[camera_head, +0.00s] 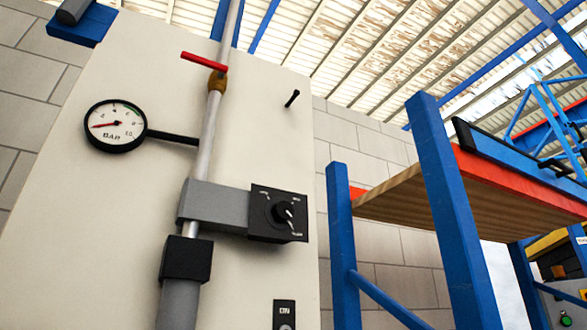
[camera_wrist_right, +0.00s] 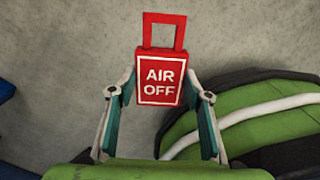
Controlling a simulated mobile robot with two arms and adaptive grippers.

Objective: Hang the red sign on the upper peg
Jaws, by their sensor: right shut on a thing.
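The red sign (camera_wrist_right: 160,82) reads "AIR OFF" and has a red square loop handle at its top. It shows in the right wrist view, upright in the picture. My right gripper (camera_wrist_right: 160,98) is shut on the sign, with one finger at each side of its lower part. The upper peg (camera_head: 291,98) is a short black peg on the pale panel (camera_head: 100,220), right of the pipe, in the head view. Neither gripper nor the sign shows in the head view, so their distance from the peg cannot be told. My left gripper is not in view.
The panel carries a pressure gauge (camera_head: 116,125), a pipe with a red valve handle (camera_head: 204,62), and a black dial box (camera_head: 279,213). A blue-framed shelf rack (camera_head: 445,200) stands to the right. The panel around the peg is clear.

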